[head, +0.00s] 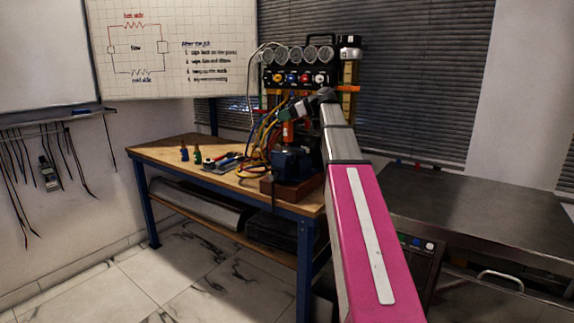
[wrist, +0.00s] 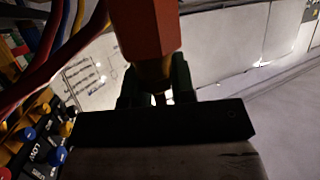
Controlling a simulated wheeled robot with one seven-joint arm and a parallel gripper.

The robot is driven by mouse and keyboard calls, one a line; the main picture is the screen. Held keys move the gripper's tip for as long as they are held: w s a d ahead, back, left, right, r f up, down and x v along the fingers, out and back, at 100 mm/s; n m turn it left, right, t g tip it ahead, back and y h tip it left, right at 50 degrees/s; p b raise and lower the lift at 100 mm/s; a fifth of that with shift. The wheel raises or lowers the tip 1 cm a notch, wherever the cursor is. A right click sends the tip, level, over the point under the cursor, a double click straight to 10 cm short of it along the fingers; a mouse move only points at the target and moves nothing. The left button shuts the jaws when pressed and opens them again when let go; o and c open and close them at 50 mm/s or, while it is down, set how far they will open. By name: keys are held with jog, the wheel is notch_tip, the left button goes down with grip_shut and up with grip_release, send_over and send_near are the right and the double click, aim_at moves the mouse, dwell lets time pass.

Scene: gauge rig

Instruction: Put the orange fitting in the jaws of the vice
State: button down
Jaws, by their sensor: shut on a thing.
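The orange fitting (head: 287,130) is upright, with its orange body below my gripper (head: 289,113) in the head view. In the wrist view my gripper (wrist: 156,88) has its dark green fingers closed around the brass-coloured end of the orange fitting (wrist: 148,32). The dark blue vice (head: 290,163) stands on a red-brown block near the bench's front right corner. The fitting's lower end shows just above the vice. I cannot tell whether it is between the jaws or touching them. The vice is not clear in the wrist view.
A black gauge panel (head: 298,68) with several dials and knobs stands behind the vice. Coloured hoses (head: 263,135) hang close to the left of the fitting. Small bottles (head: 190,154) and tools lie on the wooden bench (head: 165,150). A metal counter (head: 480,205) is at right.

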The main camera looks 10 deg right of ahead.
jog(key=shift+f+n, duration=0.25)
jog(key=shift+n, duration=0.05)
notch_tip(320, 180, down, 9)
jog(key=shift+f, duration=0.2)
dwell(0.3)
jog(key=c, duration=1)
grip_release()
jog(key=shift+f, duration=0.1)
jog(key=shift+o, duration=0.2)
jog(key=v, duration=1.2)
jog(key=shift+w, duration=0.1)
